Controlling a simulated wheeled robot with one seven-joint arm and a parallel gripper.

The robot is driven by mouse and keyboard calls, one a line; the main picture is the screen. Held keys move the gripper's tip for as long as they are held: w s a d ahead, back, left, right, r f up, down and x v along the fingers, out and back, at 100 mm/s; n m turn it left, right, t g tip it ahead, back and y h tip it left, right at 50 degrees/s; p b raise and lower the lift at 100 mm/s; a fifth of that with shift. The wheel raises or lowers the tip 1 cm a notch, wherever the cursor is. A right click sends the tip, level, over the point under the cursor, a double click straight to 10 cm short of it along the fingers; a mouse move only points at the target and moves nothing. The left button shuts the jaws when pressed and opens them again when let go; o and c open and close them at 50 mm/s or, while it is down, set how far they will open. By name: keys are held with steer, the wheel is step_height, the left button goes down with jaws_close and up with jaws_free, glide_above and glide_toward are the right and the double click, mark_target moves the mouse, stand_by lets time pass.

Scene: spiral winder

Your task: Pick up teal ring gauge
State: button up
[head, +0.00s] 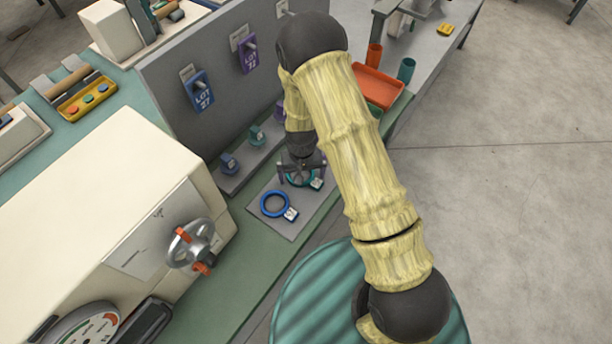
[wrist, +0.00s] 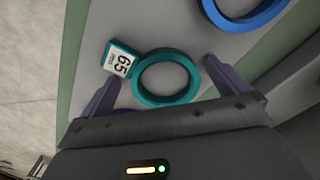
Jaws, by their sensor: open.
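The teal ring gauge (wrist: 137,88) lies flat on a grey plate (wrist: 165,30), its white tag reading 65 at its upper left in the wrist view. In the head view the teal ring (head: 316,184) is partly hidden under my gripper. My gripper (wrist: 165,95) is open, its two purple fingers on either side of the ring, the left one near the tag. The head view shows my gripper (head: 301,175) directly over the ring. I cannot tell how far the fingertips are above the plate.
A blue ring gauge (head: 274,204) with a white tag lies beside it on the same plate. Behind stands a grey panel (head: 215,125) with hanging blue and purple lot tags. A cream machine with a handwheel (head: 192,244) stands to the left. An orange tray (head: 378,88) is at the back right.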

stand_by(0.3)
steer(key=c, duration=1.1)
steer(key=shift+r, duration=0.1)
steer(key=shift+c, duration=0.2)
step_height(320, 180, up, 10)
steer(key=b, duration=0.2)
steer(key=shift+d, duration=0.1)
steer(key=shift+m, duration=0.7)
steer(key=w+d+f, duration=0.1)
steer(key=d+f, duration=0.1)
steer(key=d, duration=0.3)
steer(key=w+d+f, duration=0.1)
steer(key=d+f, duration=0.1)
steer(key=d, duration=0.2)
steer(key=w+d+f, duration=0.1)
steer(key=d+f, duration=0.1)
steer(key=d, duration=0.3)
steer(key=shift+d, duration=0.3)
